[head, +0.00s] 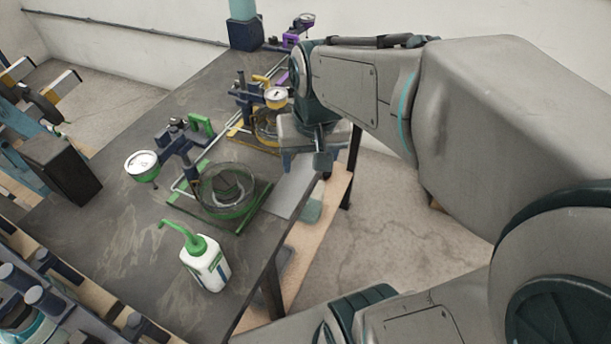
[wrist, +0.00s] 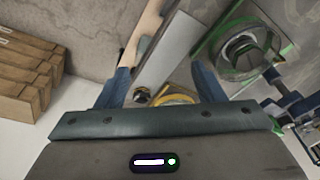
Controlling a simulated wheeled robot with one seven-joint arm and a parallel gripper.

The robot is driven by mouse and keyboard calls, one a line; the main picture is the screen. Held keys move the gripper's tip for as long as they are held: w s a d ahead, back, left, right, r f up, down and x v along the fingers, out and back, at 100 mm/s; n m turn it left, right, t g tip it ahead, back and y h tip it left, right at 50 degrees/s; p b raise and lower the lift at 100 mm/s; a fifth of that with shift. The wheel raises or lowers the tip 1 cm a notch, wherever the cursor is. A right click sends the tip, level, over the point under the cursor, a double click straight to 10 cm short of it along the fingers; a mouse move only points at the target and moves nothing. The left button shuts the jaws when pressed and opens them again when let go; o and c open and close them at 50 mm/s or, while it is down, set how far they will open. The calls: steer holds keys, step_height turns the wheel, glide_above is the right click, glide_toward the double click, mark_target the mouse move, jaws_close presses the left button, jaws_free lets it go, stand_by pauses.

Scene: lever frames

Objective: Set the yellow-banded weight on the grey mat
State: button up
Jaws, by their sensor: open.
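The grey mat (head: 293,192) lies at the table's right edge beside the green frame. In the wrist view it is a pale grey strip (wrist: 165,48) beyond my fingers. My gripper (head: 314,163) is open above the table edge near the yellow frame; its two blue fingers (wrist: 160,72) are apart with nothing held. A small dark round thing with a yellowish part (wrist: 142,96) shows low between the fingers, beside a yellow ring (wrist: 176,99). It may be the yellow-banded weight, but I cannot tell. My gripper and arm hide part of the yellow frame in the head view.
The green frame's round dish (head: 232,190) holds a dark weight. The yellow frame (head: 240,131) and purple frame (head: 291,38) stand farther back. A white bottle with a green spout (head: 205,262) stands in front. Wooden boxes (wrist: 28,72) show at left in the wrist view.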

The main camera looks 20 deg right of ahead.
steer(key=s+a+f+n, duration=0.1)
steer(key=s+f+n, duration=0.1)
steer(key=s, duration=0.3)
steer(key=shift+s+a+f+t, duration=0.15)
steer(key=shift+s+a+t, duration=0.15)
steer(key=shift+s+a, duration=0.05)
